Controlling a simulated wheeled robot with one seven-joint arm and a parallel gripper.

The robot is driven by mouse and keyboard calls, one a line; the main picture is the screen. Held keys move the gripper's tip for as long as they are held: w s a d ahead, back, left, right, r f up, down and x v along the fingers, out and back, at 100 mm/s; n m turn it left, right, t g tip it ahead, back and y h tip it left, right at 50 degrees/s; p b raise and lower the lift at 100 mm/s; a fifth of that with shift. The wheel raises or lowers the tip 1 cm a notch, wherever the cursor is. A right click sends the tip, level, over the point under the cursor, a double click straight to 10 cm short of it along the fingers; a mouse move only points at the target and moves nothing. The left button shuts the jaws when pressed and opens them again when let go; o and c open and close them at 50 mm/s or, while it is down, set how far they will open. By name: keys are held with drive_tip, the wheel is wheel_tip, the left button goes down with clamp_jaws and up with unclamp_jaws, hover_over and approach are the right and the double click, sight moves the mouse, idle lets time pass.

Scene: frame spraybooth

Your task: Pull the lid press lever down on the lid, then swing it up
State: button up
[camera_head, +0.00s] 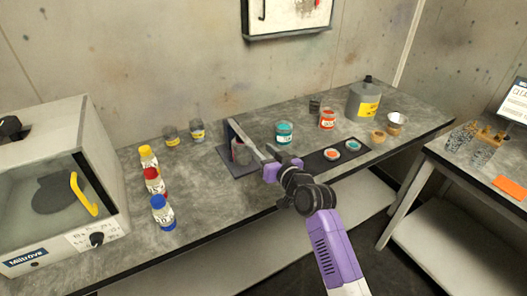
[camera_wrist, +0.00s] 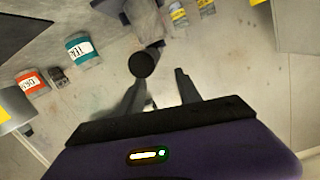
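The lid press (camera_head: 228,151) stands on its dark base on the long grey bench in the head view, with a grey tin (camera_head: 242,154) beside its upright. A thin bar slants down from the upright's top toward my gripper; I cannot tell lever from finger there. My gripper (camera_head: 264,153) is just right of the press, above the bench. In the wrist view my gripper (camera_wrist: 160,88) has its two fingers apart.
A teal tin (camera_head: 284,133) and an orange-labelled tin (camera_head: 327,119) stand right of the press, with a dark mat (camera_head: 316,162) in front. Bottles (camera_head: 162,212) and a white oven (camera_head: 62,185) are to the left. A grey can (camera_head: 363,102) stands at the back right.

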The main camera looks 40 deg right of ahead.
idle(0.3)
drive_tip(key=b+v, duration=0.1)
drive_tip(key=v, duration=0.6)
drive_tip(key=shift+s, duration=0.35)
drive_tip(key=shift+a, duration=0.1)
